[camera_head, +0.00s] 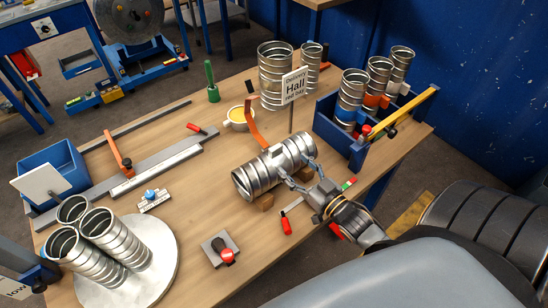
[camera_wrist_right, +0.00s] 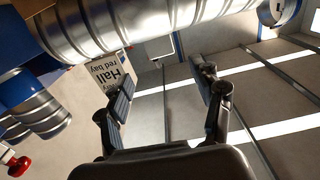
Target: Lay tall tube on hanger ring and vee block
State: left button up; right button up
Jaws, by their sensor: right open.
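A ribbed silver tube (camera_head: 262,176) lies on its side near the middle of the table, apparently the tall tube. Wooden block pieces (camera_head: 265,201) show under its near side, probably the vee block. An orange bent strap (camera_head: 254,128), perhaps the hanger, comes down to its far side; whether a ring surrounds it is hidden. My right gripper (camera_head: 298,171) is open at the tube's near right side. In the right wrist view the tube (camera_wrist_right: 150,28) crosses beyond the spread, empty fingers (camera_wrist_right: 163,95); contact cannot be told. My left gripper is not in view.
Two tubes (camera_head: 275,78) stand behind a "Delivery Hall red bay" sign (camera_head: 294,85). A blue crate (camera_head: 329,128) holds three tubes at right. A white round plate (camera_head: 160,272) carries three tubes at front left. Red-handled tools (camera_head: 286,225) lie near my right gripper.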

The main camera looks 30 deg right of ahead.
aim_at(278, 149)
jog(key=w, duration=0.3)
jog(key=shift+a, duration=0.1)
jog(key=shift+w, duration=0.35)
jog(key=shift+w+a, duration=0.1)
jog(key=shift+w, duration=0.1)
jog(key=shift+w+a+r+p, duration=0.1)
jog(key=shift+w+r+p, duration=0.1)
jog(key=shift+w+p, duration=0.25)
jog(key=shift+w+a+r+p, duration=0.15)
jog(key=shift+w+p, duration=0.1)
jog(key=shift+w, duration=0.4)
jog(key=shift+w+f, duration=0.2)
jog(key=shift+w, duration=1.15)
jog(key=shift+s, duration=0.1)
jog(key=shift+c, duration=0.9)
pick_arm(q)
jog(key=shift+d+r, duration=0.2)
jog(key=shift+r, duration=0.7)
pick_arm(e)
grip_shut()
